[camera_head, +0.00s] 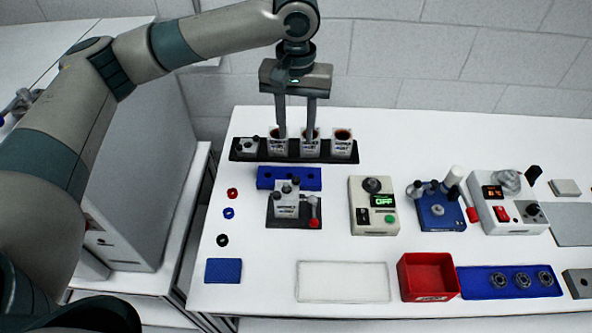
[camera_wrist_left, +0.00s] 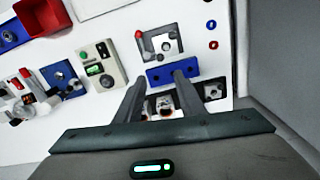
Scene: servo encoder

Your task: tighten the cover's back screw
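A white block-shaped unit (camera_head: 287,203) sits in a dark fixture (camera_head: 278,220) with a red-ended lever at its right. Small dark round pieces show on its top; I cannot tell which is the cover's back screw. The fixture also shows in the left wrist view (camera_wrist_left: 150,56). My left gripper (camera_head: 296,136) points down over the dark back rack, fingers apart, above and behind the fixture. My right gripper is not in view.
The dark rack (camera_head: 352,158) holds several white labelled holders; the left one (camera_head: 248,148) has dark knobs. A blue holed block (camera_head: 270,184) lies before it. A control box (camera_head: 362,220), blue device (camera_head: 435,221) and red bin (camera_head: 405,272) stand right.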

